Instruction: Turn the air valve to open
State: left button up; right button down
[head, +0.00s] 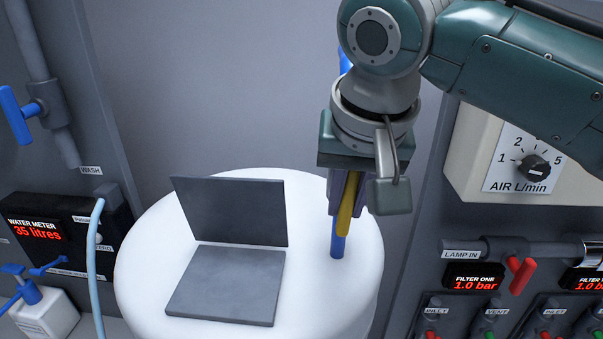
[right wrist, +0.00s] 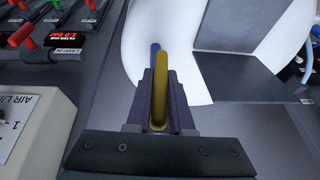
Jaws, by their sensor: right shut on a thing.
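My right gripper (head: 346,208) comes down from the top right, over the right side of the white drum. It is shut on a yellow handle (head: 347,214), upright between the fingers. In the right wrist view, the gripper's dark fingers (right wrist: 159,108) stand on both sides of the yellow handle (right wrist: 159,95). A blue pipe (head: 338,241) runs vertically just behind the handle, and its end shows in the right wrist view (right wrist: 154,56). The gripper hides where handle and pipe meet. No label for the air valve is readable here. My left gripper is not in view.
The white drum (head: 150,270) carries an open dark hinged lid (head: 232,210). An AIR L/min dial (head: 533,167) is on the right. Red-handled filter valves (head: 521,274) sit below it. A blue WASH valve (head: 17,115) and water meter (head: 40,232) are at left.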

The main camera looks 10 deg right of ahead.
jog(key=shift+f, duration=0.1)
dwell(0.5)
jog(key=c, duration=0.8)
grip_release()
jog(key=shift+h, duration=0.3)
jog(key=b+v, duration=0.3)
jog(key=v, duration=0.1)
jog(key=shift+s+a+r, duration=0.1)
jog(key=shift+s+r, duration=0.05)
jog(key=shift+r, duration=0.1)
jog(key=p, duration=0.2)
send_near(348, 191)
jog(key=x, duration=0.2)
jog(key=shift+w+d+f, duration=0.1)
jog(key=shift+w+d, duration=0.1)
